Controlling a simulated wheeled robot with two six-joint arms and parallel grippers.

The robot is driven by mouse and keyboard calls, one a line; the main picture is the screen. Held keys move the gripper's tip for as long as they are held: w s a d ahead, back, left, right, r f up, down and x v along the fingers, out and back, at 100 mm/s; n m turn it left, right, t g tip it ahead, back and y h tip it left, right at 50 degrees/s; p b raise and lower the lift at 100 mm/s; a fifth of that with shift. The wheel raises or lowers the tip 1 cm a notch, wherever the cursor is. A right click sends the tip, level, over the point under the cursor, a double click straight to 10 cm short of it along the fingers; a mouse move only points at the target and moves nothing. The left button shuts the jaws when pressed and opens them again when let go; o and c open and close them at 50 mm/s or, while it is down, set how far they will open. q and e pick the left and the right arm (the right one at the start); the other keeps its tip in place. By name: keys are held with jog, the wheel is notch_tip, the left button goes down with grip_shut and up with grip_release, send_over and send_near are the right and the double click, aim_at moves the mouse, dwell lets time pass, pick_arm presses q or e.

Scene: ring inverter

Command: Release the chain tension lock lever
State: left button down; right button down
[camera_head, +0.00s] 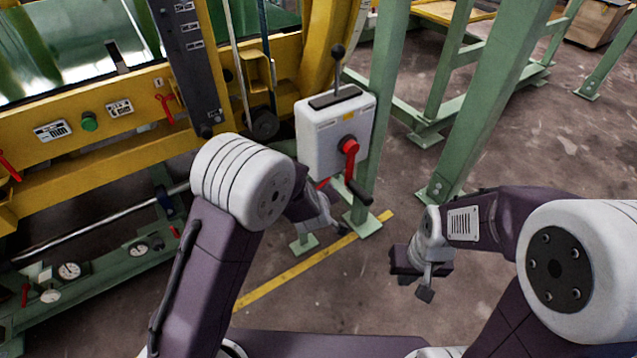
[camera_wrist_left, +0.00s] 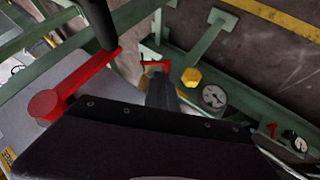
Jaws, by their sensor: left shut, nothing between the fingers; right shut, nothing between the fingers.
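A grey control box (camera_head: 322,150) stands on a green post. It has a red crank (camera_head: 350,149) with a black grip on its front and a black ball-topped lever (camera_head: 338,62) on top. A small red lever (camera_head: 322,183) shows below the box; which part is the chain tension lock lever is not labelled legibly. My left gripper (camera_head: 327,222) is low beside the box, partly hidden by my arm, shut and empty. In the left wrist view its dark fingers (camera_wrist_left: 162,92) point close to a small red lever (camera_wrist_left: 155,65); contact is unclear. My right gripper (camera_head: 427,290) hangs shut and empty.
The red crank (camera_wrist_left: 75,83) and its black grip lie close to the left gripper. A yellow hex knob (camera_wrist_left: 192,77) and a gauge (camera_wrist_left: 213,97) sit on a green rail. Green posts (camera_head: 490,90) stand at right. The floor (camera_head: 500,150) between them is clear.

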aim_at(324, 184)
pick_arm(q)
jog(key=w+f+n+t+y, duration=0.1)
jog(key=w+f, duration=0.1)
jog(key=w, duration=0.1)
jog(key=w+f+n+t+y+p, duration=0.1)
jog(key=w+f, duration=0.1)
jog(key=w, duration=0.2)
jog(key=w+d+f+n+t+y+p, duration=0.1)
jog(key=w+f+n, duration=0.1)
jog(key=w, duration=0.2)
jog(key=shift+f, duration=0.3)
